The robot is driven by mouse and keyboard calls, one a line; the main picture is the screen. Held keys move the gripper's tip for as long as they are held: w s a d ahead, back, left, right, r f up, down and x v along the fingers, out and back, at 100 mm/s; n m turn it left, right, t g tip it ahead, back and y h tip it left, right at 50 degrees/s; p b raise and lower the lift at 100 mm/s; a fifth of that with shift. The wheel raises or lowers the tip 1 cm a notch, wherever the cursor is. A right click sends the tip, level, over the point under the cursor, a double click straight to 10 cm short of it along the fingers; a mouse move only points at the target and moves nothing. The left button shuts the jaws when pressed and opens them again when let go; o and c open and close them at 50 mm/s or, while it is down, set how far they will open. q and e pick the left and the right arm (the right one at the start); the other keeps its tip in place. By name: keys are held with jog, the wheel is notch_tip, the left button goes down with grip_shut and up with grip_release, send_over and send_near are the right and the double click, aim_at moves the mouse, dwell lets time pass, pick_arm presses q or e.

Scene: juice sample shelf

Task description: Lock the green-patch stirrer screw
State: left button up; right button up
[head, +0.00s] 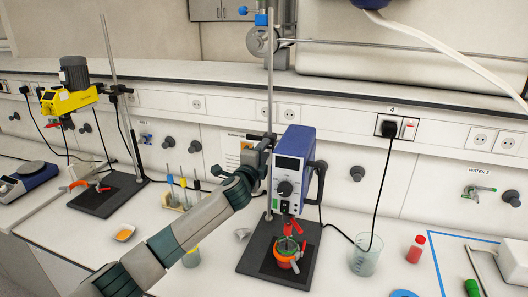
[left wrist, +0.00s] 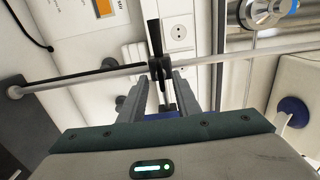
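The blue stirrer (head: 290,163) hangs on a metal stand rod (head: 270,75) above a small vessel with orange and green parts (head: 287,252). Contact cannot be told. My right gripper is not in view.
A yellow stirrer (head: 68,100) stands on another stand at the left. A rack with pipettes (head: 183,192) is behind my left arm. A beaker (head: 364,256) and a red-capped bottle (head: 416,248) stand right of the blue stirrer's base (head: 250,262). A black cable hangs beside the beaker.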

pick_arm(q)
jog(key=shift+s, duration=0.1)
jog(key=b+v, duration=0.6)
jog(key=v, duration=1.1)
jog(key=shift+s, duration=0.1)
